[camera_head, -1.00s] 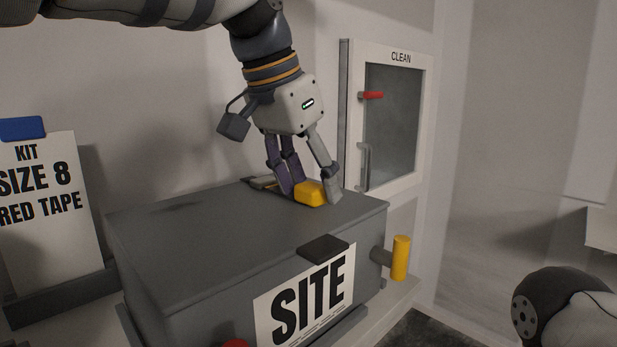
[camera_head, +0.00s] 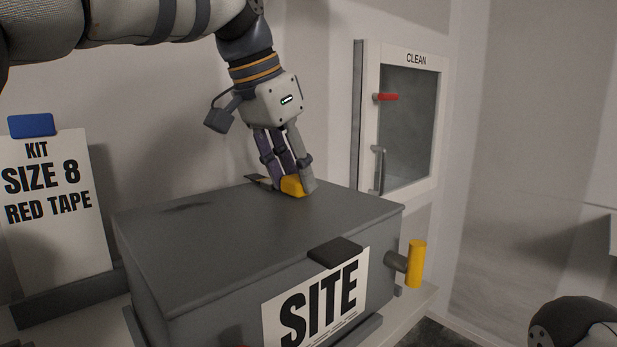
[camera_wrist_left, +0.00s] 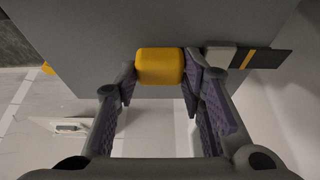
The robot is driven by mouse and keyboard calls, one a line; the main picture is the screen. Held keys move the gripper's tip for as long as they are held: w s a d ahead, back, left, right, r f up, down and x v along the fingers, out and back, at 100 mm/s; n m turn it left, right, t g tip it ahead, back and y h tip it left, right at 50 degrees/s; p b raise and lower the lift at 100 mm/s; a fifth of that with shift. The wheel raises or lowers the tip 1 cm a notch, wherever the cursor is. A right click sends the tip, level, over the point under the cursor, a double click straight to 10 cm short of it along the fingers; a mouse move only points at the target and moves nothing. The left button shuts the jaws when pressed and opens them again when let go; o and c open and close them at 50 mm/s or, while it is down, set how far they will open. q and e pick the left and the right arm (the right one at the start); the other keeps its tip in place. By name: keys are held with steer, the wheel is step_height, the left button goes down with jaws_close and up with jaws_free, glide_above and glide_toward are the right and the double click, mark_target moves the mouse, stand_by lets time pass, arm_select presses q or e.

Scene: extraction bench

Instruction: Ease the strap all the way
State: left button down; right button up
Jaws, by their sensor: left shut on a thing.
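A yellow block-shaped pull (camera_head: 292,186) sits at the back of the grey SITE box's lid (camera_head: 250,225), by a short dark strap (camera_head: 259,181). My left gripper (camera_head: 290,188) points down and is shut on the yellow pull, with fingers on both sides of it. In the left wrist view the pull (camera_wrist_left: 160,67) lies between the fingers at the lid's edge. The strap (camera_wrist_left: 268,58), dark with a yellow stripe, reaches right from a pale piece beside the fingers. Fingers partly hide where pull and strap meet. My right gripper is out of view.
A yellow handle (camera_head: 416,264) sticks out at the box's right end. A CLEAN cabinet (camera_head: 405,120) with a red knob (camera_head: 386,97) is on the wall behind. A KIT sign (camera_head: 50,205) stands at left.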

arm_select(q)
steer(key=c, duration=1)
jaws_free()
steer(key=shift+c, duration=0.2)
steer(key=v, duration=0.8)
